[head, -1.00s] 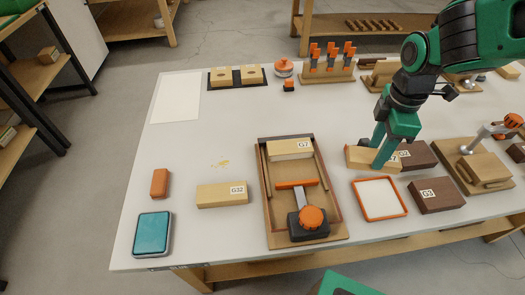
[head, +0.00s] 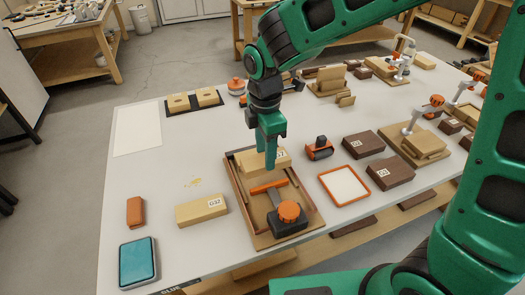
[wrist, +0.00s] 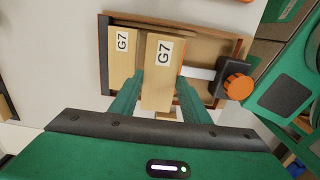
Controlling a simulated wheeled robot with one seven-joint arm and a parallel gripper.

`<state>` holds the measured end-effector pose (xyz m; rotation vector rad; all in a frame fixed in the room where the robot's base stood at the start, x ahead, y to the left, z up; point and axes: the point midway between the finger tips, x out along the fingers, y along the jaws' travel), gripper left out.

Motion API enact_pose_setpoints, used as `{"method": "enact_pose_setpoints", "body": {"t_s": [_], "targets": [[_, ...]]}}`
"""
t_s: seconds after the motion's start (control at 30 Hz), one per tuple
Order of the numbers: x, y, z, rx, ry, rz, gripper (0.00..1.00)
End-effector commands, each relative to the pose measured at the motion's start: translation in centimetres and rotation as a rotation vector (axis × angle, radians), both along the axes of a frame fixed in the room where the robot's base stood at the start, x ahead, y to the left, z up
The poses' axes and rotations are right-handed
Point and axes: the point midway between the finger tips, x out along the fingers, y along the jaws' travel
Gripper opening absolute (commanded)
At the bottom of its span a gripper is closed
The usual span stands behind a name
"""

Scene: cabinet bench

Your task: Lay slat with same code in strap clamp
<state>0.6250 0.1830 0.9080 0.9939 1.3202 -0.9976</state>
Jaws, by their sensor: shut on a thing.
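The strap clamp (head: 237,192) is a wooden frame with an orange bar and a dark block with an orange knob (head: 289,211). My gripper (head: 267,152) is over its far end. In the wrist view my gripper (wrist: 158,90) is shut on a pale slat (wrist: 160,75) coded G7, one finger on each side. A second pale G7 slat (wrist: 122,62) lies in the clamp beside the held slat, against the end wall. The held slat is over the clamp's inside, nearer the knob; I cannot tell whether it touches the bottom.
A pale slat coded G32 (head: 202,210) lies left of the clamp. An orange block (head: 135,211) and a teal-topped box (head: 138,262) are farther left. An orange-rimmed tray (head: 344,185) and dark coded blocks (head: 390,173) lie to the right.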

Motion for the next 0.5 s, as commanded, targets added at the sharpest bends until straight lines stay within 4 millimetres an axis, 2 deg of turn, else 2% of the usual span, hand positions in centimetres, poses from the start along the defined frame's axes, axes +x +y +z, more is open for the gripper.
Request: {"method": "enact_pose_setpoints", "body": {"t_s": [0.27, 0.5], "targets": [[0.0, -0.2, -0.1, 0.000, 0.000, -0.002, 0.15], [0.0, -0.2, -1.4, 0.000, 0.001, -0.003, 0.15]]}}
